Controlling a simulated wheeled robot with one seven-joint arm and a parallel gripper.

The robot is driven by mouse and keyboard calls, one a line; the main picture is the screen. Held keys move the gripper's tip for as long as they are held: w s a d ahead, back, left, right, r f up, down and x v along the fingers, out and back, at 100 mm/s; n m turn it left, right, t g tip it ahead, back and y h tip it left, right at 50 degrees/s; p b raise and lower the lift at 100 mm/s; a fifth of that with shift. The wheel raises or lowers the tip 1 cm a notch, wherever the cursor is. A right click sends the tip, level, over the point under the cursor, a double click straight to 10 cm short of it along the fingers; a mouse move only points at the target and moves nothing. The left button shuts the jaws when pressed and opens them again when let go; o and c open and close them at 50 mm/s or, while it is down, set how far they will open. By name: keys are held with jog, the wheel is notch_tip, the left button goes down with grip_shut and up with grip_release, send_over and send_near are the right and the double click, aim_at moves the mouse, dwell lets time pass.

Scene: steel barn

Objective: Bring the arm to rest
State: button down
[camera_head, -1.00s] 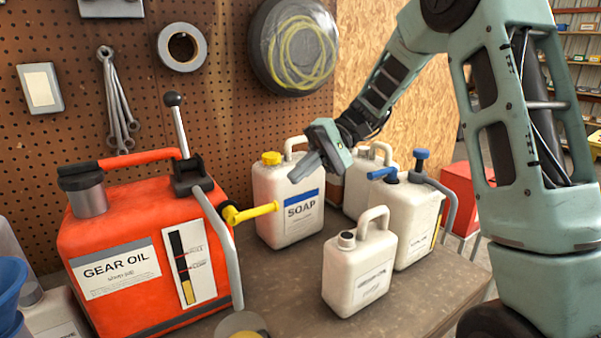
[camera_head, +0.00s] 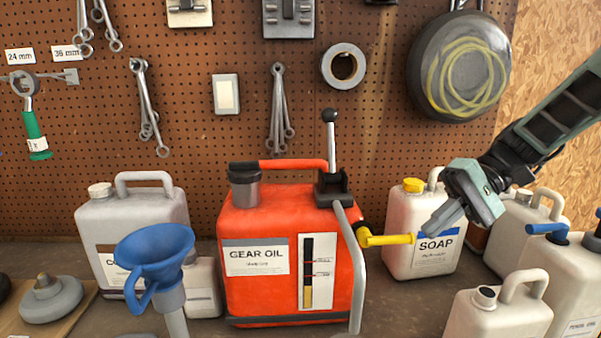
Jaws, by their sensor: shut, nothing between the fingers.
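My gripper (camera_head: 436,226) is at the right, at the end of my arm, which comes in from the right edge. Its fingers are shut and hold nothing. It points down and to the left, in front of the white SOAP jug (camera_head: 402,262) with a yellow cap, and hides part of it. I cannot tell whether it touches the jug. The yellow spout (camera_head: 388,240) of the red gear oil can (camera_head: 240,308) ends close to the left of the fingertips.
A blue funnel (camera_head: 153,252) and a grey jug (camera_head: 95,225) stand at the left. An open white jug (camera_head: 490,318) stands at the front right, with more white jugs behind it. A pegboard (camera_head: 190,135) with tools is the back wall.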

jog(key=s+a+f+n+t+h, duration=0.1)
jog(key=s+a+f+n+h, duration=0.1)
jog(key=s, duration=0.5)
jog(key=s+a+f+n+t+h, duration=0.1)
jog(key=s+a+f+n+h, duration=0.2)
jog(key=s, duration=0.4)
jog(key=s+a+f+n+t+h, duration=0.1)
jog(key=s+a+f+n+h, duration=0.2)
jog(key=s+a+h, duration=0.2)
jog(key=shift+s+a+f, duration=0.3)
jog(key=shift+s+a, duration=0.15)
jog(key=shift+s, duration=0.8)
